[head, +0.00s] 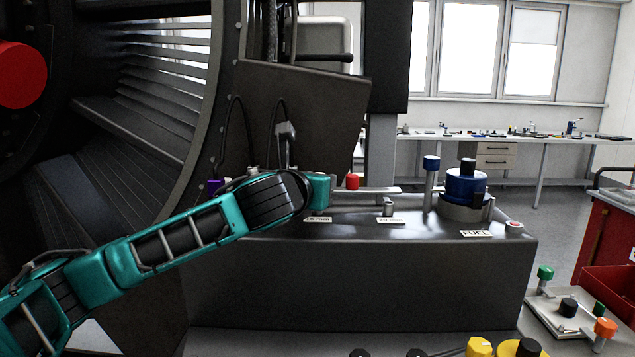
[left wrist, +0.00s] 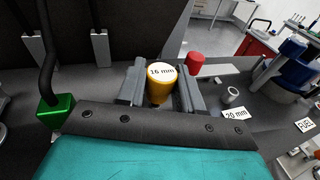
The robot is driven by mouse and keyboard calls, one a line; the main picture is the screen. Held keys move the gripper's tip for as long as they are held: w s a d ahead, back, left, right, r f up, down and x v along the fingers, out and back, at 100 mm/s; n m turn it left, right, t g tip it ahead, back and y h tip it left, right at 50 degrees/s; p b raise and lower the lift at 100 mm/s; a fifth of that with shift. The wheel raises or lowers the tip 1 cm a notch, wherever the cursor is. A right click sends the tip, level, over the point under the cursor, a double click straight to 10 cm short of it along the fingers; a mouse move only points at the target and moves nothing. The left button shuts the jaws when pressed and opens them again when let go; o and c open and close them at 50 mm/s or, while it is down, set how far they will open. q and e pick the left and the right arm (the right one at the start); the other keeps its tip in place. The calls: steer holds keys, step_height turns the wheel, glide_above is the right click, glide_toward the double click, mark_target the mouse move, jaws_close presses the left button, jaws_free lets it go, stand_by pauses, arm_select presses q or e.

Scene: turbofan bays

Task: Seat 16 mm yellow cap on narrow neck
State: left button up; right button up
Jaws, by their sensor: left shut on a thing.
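The yellow cap (left wrist: 159,88), marked "16 mm" on its top, stands between the two grey fingers of my left gripper (left wrist: 161,80) in the left wrist view. The gripper is shut on it. In the head view my left arm's wrist covers the fingers and the cap. A label reading 16 mm (head: 318,219) lies on the dark housing just below the wrist. The narrow neck is hidden, so I cannot tell whether the cap touches it. An open grey neck (head: 388,207) stands behind the 20 mm label (head: 391,220). My right gripper is not in view.
A red cap (head: 352,181) stands close behind the left gripper. A blue container (head: 466,186) and a blue-topped post (head: 430,170) stand farther right, by the FUEL label (head: 476,233). A tray (head: 548,312) with coloured knobs is at lower right.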

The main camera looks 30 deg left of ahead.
arm_select(q)
steer(key=shift+f, duration=0.7)
steer(key=o, duration=0.9)
steer(key=shift+f, duration=0.1)
steer(key=shift+o, duration=0.8)
steer(key=shift+f, duration=0.1)
steer(key=shift+s, duration=0.1)
steer(key=v, duration=1)
steer(key=shift+d+r+b, duration=0.1)
steer(key=shift+r+b, duration=0.1)
steer(key=shift+b, duration=0.2)
steer(key=b+v, duration=0.2)
steer(key=b, duration=0.4)
steer(key=shift+s+d+r, duration=0.1)
steer(key=shift+s+d, duration=0.1)
steer(key=shift+s, duration=0.15)
